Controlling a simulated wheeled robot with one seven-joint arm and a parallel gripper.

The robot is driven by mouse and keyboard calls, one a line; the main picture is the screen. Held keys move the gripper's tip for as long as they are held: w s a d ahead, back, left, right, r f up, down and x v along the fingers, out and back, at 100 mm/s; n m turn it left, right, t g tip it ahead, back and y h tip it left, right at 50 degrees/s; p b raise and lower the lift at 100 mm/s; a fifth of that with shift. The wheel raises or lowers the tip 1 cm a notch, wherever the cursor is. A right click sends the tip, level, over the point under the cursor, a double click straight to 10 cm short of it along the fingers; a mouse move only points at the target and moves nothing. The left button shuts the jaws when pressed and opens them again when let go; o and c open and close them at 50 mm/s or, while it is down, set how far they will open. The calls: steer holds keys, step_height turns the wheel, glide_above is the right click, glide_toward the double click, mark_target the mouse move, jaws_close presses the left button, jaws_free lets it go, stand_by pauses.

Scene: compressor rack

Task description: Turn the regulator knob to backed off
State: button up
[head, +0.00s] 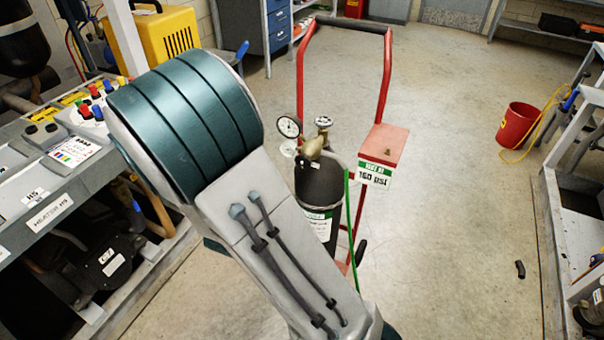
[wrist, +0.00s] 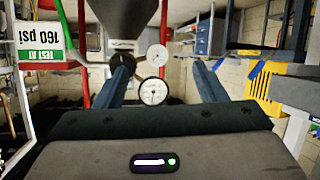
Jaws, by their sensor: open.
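A dark gas cylinder (head: 322,188) stands upright on a red cart, with a brass regulator body (head: 311,149) on top. A round white gauge (head: 289,127) sits at its left, a second gauge (head: 288,148) just below, and a small round knob or handwheel (head: 323,122) above. I cannot tell for certain which part is the regulator knob, or its setting. In the wrist view, which looks inverted, my gripper (wrist: 160,66) is open, with blue-grey fingers apart. Both gauges appear between them, the larger one (wrist: 153,92) lower. A dark round part (wrist: 122,59) shows by the left fingertip; contact is unclear.
The red cart (head: 386,75) carries a "160 psi" sign (head: 375,174) at its right. A green hose (head: 348,215) hangs beside the cylinder. The compressor bench (head: 40,185) is at left, a yellow case (head: 165,45) behind.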

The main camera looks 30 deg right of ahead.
mark_target(302, 163)
steer(key=w+d+h, duration=0.1)
steer(key=d, duration=0.3)
steer(key=w+d+h+b, duration=0.1)
steer(key=w+d+h, duration=0.1)
steer(key=d, duration=0.2)
steer(key=w+d+h+b, duration=0.1)
steer(key=w+d+h, duration=0.1)
steer(key=d, duration=0.3)
steer(key=shift+w+d+t, duration=0.1)
steer(key=shift+w+t, duration=0.15)
steer(key=shift+t, duration=0.05)
steer(key=c, duration=1)
